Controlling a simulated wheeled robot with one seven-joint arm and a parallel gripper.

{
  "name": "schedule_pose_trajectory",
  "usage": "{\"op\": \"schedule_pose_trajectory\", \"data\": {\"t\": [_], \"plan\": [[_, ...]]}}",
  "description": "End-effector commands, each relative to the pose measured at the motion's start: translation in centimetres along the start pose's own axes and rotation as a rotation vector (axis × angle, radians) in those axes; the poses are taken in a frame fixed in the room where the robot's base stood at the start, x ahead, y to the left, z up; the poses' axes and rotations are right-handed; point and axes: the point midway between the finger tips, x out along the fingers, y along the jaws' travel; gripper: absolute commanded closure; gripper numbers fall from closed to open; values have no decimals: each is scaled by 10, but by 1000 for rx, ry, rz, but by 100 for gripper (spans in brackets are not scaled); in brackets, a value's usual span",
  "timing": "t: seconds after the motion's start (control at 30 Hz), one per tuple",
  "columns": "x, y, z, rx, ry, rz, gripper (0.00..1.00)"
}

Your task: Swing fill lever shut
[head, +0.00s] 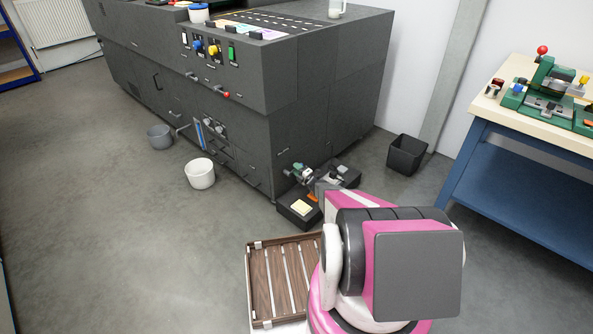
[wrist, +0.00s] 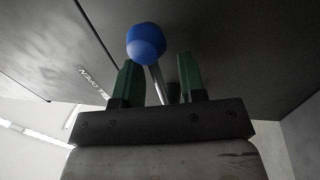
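The fill lever is a metal rod with a blue ball knob (wrist: 146,43) in the wrist view. It comes out of a dark panel (wrist: 225,40) beside a label that reads OPEN. My gripper (wrist: 158,75) has two green fingers standing apart, with the rod in the gap between them and the knob past the fingertips. I see no clear grip on the rod. In the head view my gripper (head: 300,170) is low beside the corner of the dark grey machine (head: 300,105); I cannot make out the lever there.
A black box (head: 298,209) with a pale top lies on the floor by my arm. A slatted wooden tray (head: 268,282) is in front. White (head: 200,174) and grey (head: 158,137) buckets, a black bin (head: 407,154) and a blue workbench (head: 520,165) stand around. The floor at left is clear.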

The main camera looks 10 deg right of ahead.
Motion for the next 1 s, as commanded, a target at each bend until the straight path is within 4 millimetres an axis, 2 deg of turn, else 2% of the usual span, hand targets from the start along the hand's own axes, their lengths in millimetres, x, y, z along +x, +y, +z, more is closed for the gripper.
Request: {"op": "schedule_pose_trajectory", "data": {"t": [0.27, 0.47, 0.73, 0.83, 1.0], "plan": [[-4, 1, 0, -1, 0, 1, 63], [-27, 1, 0, 0, -2, 0, 63], [-67, 1, 0, 0, -1, 0, 63], [-74, 0, 0, 0, -1, 0, 63], [-76, 0, 0, 0, 0, 1, 63]]}}
